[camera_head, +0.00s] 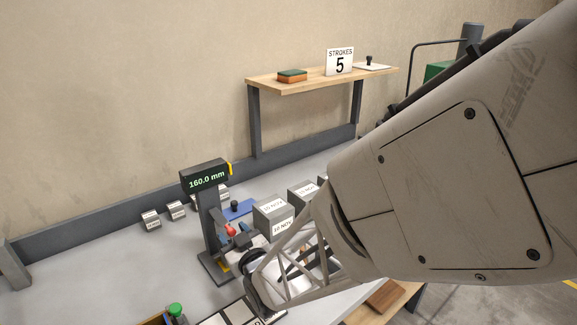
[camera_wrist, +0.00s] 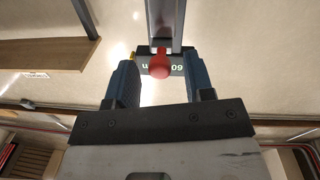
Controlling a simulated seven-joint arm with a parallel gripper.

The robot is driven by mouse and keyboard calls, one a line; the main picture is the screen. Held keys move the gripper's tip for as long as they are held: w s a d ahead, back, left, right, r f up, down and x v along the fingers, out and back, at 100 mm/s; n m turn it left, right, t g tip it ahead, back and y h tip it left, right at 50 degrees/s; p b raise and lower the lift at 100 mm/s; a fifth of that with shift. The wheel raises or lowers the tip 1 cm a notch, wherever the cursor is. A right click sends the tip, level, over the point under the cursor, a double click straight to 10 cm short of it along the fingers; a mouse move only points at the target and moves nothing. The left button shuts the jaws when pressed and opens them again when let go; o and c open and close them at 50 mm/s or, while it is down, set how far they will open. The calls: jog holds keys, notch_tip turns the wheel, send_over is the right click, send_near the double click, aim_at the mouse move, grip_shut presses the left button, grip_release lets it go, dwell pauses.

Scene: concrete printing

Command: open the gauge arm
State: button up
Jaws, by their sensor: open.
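The gauge is a dark upright stand whose display (camera_head: 205,178) reads 160.0 mm. Its red knob (camera_head: 230,229) sits low on the front of the column, and the knob also shows in the wrist view (camera_wrist: 159,65). My gripper (camera_head: 238,241) is close to the knob, with its tips near the gauge. In the wrist view my gripper (camera_wrist: 158,61) is open, and the knob appears between its two blue fingers with a gap on each side. Whether the knob is between the tips or just beyond them, I cannot tell. My arm hides part of the gauge's right side.
Small labelled blocks (camera_head: 151,220) are at the back left. A green-topped item (camera_head: 175,310) is at the front. The shelf (camera_head: 290,88) holds a STROKES 5 sign (camera_head: 340,62). The left bench is clear.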

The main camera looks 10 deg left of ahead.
jog(key=shift+w+a, duration=0.45)
jog(key=shift+w, duration=0.05)
grip_shut()
